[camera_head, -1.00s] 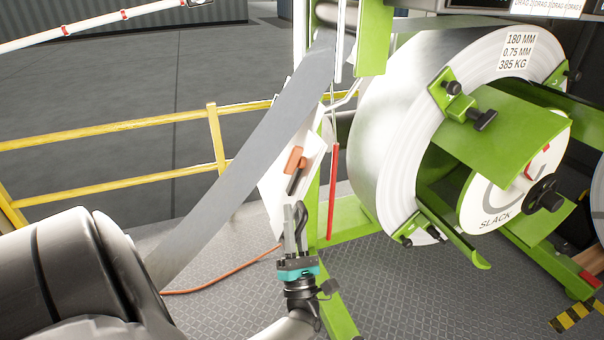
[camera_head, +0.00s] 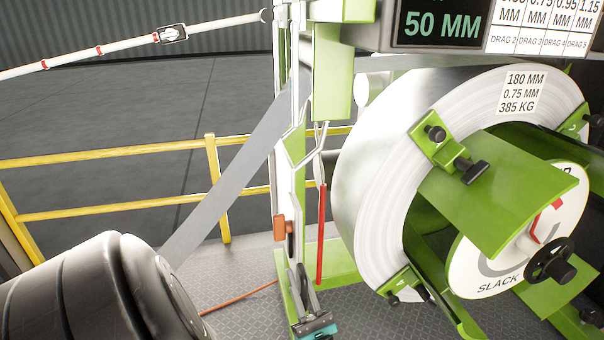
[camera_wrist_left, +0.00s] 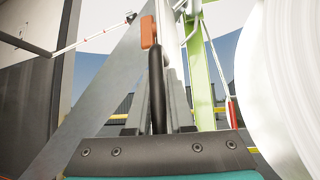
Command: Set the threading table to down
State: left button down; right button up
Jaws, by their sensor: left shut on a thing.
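The threading table (camera_head: 284,180) is most likely the narrow white, near-vertical panel at the green stand, seen almost edge-on. An orange block (camera_head: 279,228) with a black handle (camera_head: 290,232) sits on it. My left gripper (camera_head: 299,272) is low at the stand, just below the orange block, its fingers pointing up. In the left wrist view the black handle (camera_wrist_left: 156,85) runs down from the orange block (camera_wrist_left: 148,32) between the fingers, and the gripper is shut on it. The fingers partly hide the handle's lower end. My right gripper is not in view.
A grey metal strip (camera_head: 235,155) slants down left from the stand. A large steel coil (camera_head: 365,180) fills the right side. A red rod (camera_head: 321,235) hangs beside the stand. A yellow railing (camera_head: 110,150) stands behind. An orange cable (camera_head: 240,296) lies on the floor.

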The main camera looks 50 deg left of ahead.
pick_arm(q)
jog(key=shift+w+d+r+g, duration=0.25)
jog(key=shift+d+g, duration=0.05)
jog(key=shift+d, duration=0.2)
jog(key=c, duration=1.1)
grip_release()
jog(key=shift+o, duration=1.3)
jog(key=shift+d, duration=0.1)
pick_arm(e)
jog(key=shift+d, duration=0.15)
pick_arm(q)
jog(key=shift+s+f, duration=0.1)
jog(key=shift+s, duration=0.05)
